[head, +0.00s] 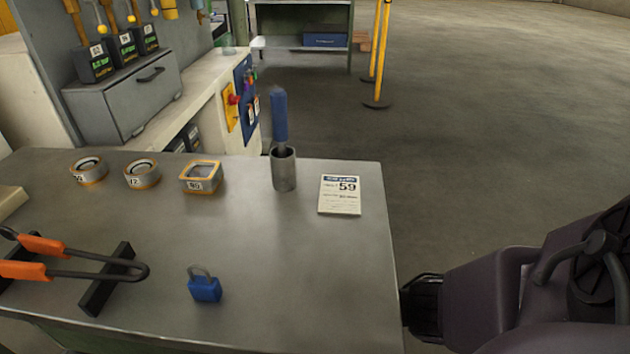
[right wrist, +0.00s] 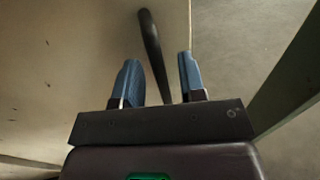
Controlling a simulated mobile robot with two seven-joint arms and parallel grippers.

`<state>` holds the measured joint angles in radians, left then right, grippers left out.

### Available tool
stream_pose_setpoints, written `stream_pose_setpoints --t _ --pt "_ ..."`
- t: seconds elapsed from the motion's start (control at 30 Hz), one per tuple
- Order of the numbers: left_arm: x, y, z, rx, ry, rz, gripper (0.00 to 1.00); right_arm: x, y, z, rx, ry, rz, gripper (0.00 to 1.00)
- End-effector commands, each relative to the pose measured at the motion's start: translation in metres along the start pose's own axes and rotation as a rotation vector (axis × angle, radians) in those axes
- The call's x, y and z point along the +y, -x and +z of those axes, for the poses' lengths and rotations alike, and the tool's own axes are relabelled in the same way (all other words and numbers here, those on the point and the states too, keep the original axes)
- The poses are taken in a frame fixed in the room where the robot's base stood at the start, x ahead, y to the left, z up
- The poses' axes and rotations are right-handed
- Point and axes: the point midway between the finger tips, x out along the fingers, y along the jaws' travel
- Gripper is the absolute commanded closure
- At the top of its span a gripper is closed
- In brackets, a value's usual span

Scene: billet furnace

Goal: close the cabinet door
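In the right wrist view, a pale beige panel (right wrist: 70,50), which looks like the cabinet door, carries a dark bar handle (right wrist: 148,25). My right gripper (right wrist: 158,58) has its two blue fingers spread apart. The handle runs between the fingers in the picture; I cannot tell whether they touch it. In the head view my right arm (head: 490,300) comes in at the lower right beside the bench, and its fingers are hidden. The cabinet door cannot be made out in the head view. My left gripper is not in view.
The grey bench (head: 300,270) holds a blue padlock (head: 205,288), orange-handled tongs (head: 40,270), several numbered rings, a metal cup (head: 284,170) with a blue-handled tool and a card (head: 340,194). Yellow posts (head: 379,60) stand beyond.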

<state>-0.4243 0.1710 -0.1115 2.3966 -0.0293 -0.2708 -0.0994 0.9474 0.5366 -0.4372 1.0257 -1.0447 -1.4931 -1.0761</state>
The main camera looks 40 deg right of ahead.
Motion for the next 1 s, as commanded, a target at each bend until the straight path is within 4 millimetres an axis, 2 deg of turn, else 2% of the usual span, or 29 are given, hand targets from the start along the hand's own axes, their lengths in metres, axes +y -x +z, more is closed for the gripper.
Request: stream_pose_setpoints --t 0.07,0.1,0.33,0.63,0.9,1.0 --pt "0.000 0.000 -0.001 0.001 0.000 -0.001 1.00 0.000 0.000 0.000 0.000 -0.001 0.000 0.63" --pt "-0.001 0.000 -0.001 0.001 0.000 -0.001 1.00 0.000 0.000 0.000 0.000 0.000 0.000 0.66" --pt "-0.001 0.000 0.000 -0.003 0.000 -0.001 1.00 0.000 0.000 0.000 0.000 0.000 0.000 1.00" --pt "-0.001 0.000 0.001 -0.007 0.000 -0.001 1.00 0.000 -0.004 -0.001 -0.001 0.001 0.007 1.00" --pt "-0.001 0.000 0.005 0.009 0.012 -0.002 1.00 0.005 -0.047 -0.003 -0.002 0.003 0.106 1.00" --pt "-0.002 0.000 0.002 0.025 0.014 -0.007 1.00 0.007 -0.057 -0.002 0.000 0.002 0.131 1.00"
